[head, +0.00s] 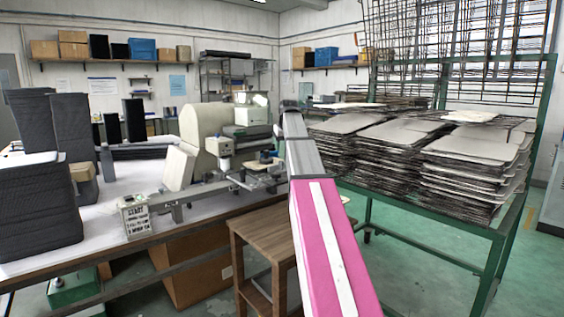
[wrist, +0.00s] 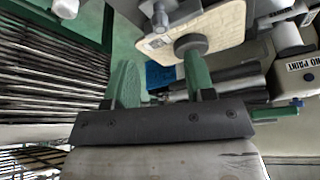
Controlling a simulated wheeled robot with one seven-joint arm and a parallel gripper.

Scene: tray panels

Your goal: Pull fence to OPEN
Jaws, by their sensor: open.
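The cream machine (head: 210,135) stands on the bench, with a small plate and knobs (head: 262,166) on a grey rail at its right side. I cannot tell for certain which part is the fence, and no OPEN mark is readable. In the wrist view a cream plate (wrist: 222,25) with a grey round knob lies just beyond my gripper (wrist: 159,62). Its two green fingers are apart with nothing between them. The right finger's tip is close to the knob; contact cannot be told. In the head view my arm hides the gripper.
A green rack (head: 420,236) with stacked grey trays (head: 470,160) stands on the right. A brown wooden stool (head: 262,222) is below the machine. Dark stacks (head: 35,205) stand on the bench's left. A NO PRINT label (wrist: 299,64) shows at the wrist view's right.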

